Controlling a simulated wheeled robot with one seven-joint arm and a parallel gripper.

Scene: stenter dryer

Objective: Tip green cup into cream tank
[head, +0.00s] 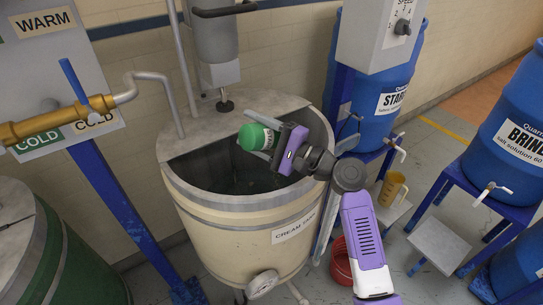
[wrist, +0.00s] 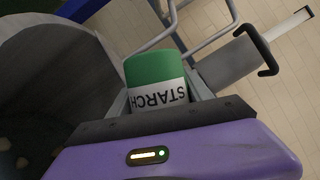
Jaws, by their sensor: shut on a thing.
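The green cup (head: 256,137) is held by my gripper (head: 268,137) over the open half of the cream tank (head: 228,213). The cup lies on its side, its green end pointing left in the head view. In the wrist view the green cup (wrist: 155,82) shows a white label reading STARCH, and the gripper's fingers (wrist: 158,100) are shut around it. The tank is round, cream, labelled CREAM TANK, with a half-open top and dark liquid inside. The cup's mouth and contents are not clearly visible. The tank's wall also shows in the wrist view (wrist: 90,50).
A mixer motor (head: 217,40) stands over the tank's covered half at the back. A bent pipe and brass valve (head: 60,120) are at left, beside a green tank (head: 50,250). Blue drums (head: 510,110), a yellow jug (head: 392,190) and a red bucket (head: 341,262) stand at right.

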